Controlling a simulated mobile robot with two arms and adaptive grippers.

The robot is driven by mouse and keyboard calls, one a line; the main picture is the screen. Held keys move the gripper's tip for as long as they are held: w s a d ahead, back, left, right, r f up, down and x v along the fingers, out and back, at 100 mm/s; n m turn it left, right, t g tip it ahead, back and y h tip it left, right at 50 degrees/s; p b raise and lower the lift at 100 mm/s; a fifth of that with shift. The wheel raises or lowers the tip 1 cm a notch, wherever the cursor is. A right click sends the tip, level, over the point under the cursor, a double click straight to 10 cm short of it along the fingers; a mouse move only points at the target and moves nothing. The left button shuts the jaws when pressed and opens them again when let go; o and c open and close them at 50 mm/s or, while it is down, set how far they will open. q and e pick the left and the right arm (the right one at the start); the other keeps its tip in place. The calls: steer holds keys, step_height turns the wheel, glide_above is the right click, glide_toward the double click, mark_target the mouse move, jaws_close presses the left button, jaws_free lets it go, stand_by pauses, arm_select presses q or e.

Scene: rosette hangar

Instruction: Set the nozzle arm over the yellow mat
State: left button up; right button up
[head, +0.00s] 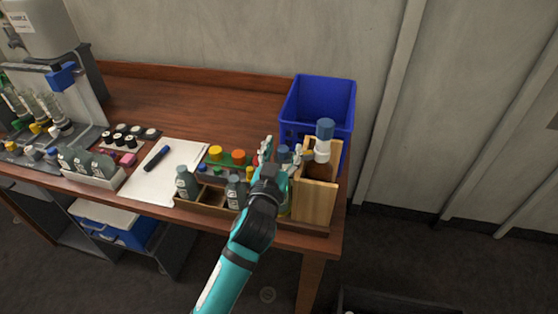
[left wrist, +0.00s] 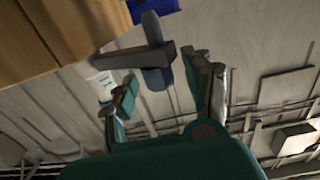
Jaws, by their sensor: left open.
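My left gripper (head: 279,156) is open, over the right end of the table beside a wooden stand (head: 316,200). A blue-topped white bottle-like piece (head: 323,148) stands at the stand, just right of the gripper. In the left wrist view the open fingers (left wrist: 165,90) have a grey bar (left wrist: 135,57) with a dark blue rounded part (left wrist: 156,76) beyond and between them; I cannot tell whether they touch. I cannot say for sure which part is the nozzle arm. I cannot make out a yellow mat. My right gripper is not in view.
A blue bin (head: 318,100) stands behind the stand. A wooden tray (head: 208,205) of bottles lies left of the gripper, near white paper with a marker (head: 157,158). A white tank (head: 45,30) and more bottles crowd the left. The table's back middle is clear.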

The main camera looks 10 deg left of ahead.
arm_select(q)
steer(key=s+a, duration=0.1)
steer(key=s, duration=1)
steer(key=shift+s+a, duration=0.25)
steer(key=shift+s, duration=0.05)
steer(key=s+a+f+g+y, duration=0.1)
steer(key=s+a+f+g, duration=0.25)
steer(key=a+f, duration=0.2)
steer(key=s+a+f+g+y, duration=0.2)
steer(key=s+a+f+g, duration=0.15)
steer(key=f, duration=0.35)
steer(key=s+a+f+g, duration=0.2)
steer(key=s+f+g, duration=0.2)
steer(key=s, duration=0.3)
steer(key=s+a+f+g, duration=0.3)
steer(key=s+f, duration=0.1)
steer(key=s, duration=0.3)
step_height(320, 180, down, 26)
steer(key=s+g, duration=0.2)
steer(key=s+a+f+m, duration=0.1)
steer(key=s+a+f, duration=0.1)
steer(key=s+f, duration=1.3)
steer(key=shift+s+a+f+g, duration=0.3)
steer(key=shift+s+g, duration=0.1)
steer(key=shift+s, duration=0.05)
